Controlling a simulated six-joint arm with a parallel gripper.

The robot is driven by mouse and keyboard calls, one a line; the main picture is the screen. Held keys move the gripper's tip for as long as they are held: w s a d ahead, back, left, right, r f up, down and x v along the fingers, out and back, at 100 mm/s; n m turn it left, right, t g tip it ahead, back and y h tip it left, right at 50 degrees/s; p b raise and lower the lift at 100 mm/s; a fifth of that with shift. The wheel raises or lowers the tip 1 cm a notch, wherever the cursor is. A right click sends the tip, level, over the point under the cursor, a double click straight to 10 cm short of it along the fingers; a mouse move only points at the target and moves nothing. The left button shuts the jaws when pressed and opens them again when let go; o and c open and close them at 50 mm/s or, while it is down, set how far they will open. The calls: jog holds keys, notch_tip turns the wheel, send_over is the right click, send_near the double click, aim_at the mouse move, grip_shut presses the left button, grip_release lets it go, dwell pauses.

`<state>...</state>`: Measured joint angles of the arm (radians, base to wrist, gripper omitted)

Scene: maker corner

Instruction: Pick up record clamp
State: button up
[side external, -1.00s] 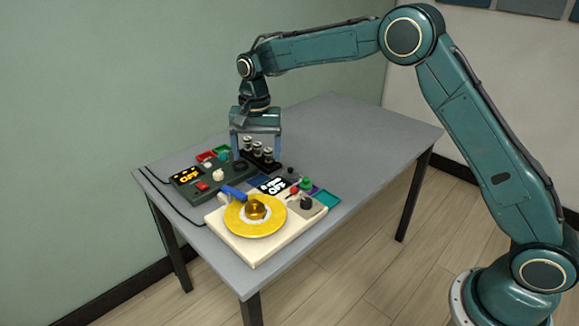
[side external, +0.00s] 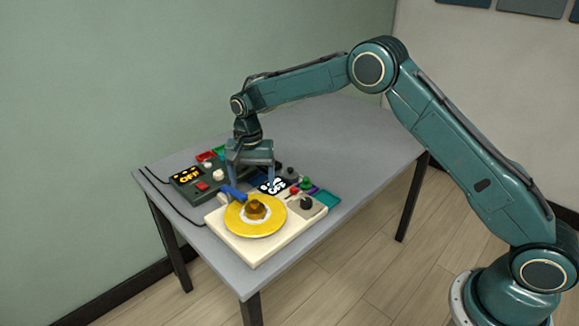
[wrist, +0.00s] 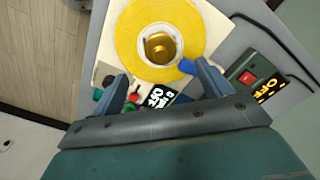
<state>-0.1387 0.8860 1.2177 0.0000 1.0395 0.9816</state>
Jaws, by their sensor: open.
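The record clamp (side external: 257,209) is a brass-gold knob standing at the centre of the yellow record (side external: 240,226) on the cream turntable (side external: 260,252). The wrist view shows the clamp (wrist: 160,47) from above, inside a white label ring. My gripper (side external: 252,180) is open and empty, pointing down above the back edge of the turntable, behind the clamp. In the wrist view, the clamp lies beyond my fingertips (wrist: 162,75), between their lines and apart from them.
A blue tonearm (side external: 233,192) lies beside the record. A dark control box (side external: 195,182) stands behind left. The table's right side (side external: 350,150) is clear.

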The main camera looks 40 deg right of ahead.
aim_at(254, 201)
jog(key=shift+f, duration=1.7)
jog(key=shift+f, duration=0.1)
jog(key=shift+f, duration=2.5)
jog(key=c, duration=1.2)
jog(key=shift+r, duration=0.1)
notch_tip(254, 201, up, 20)
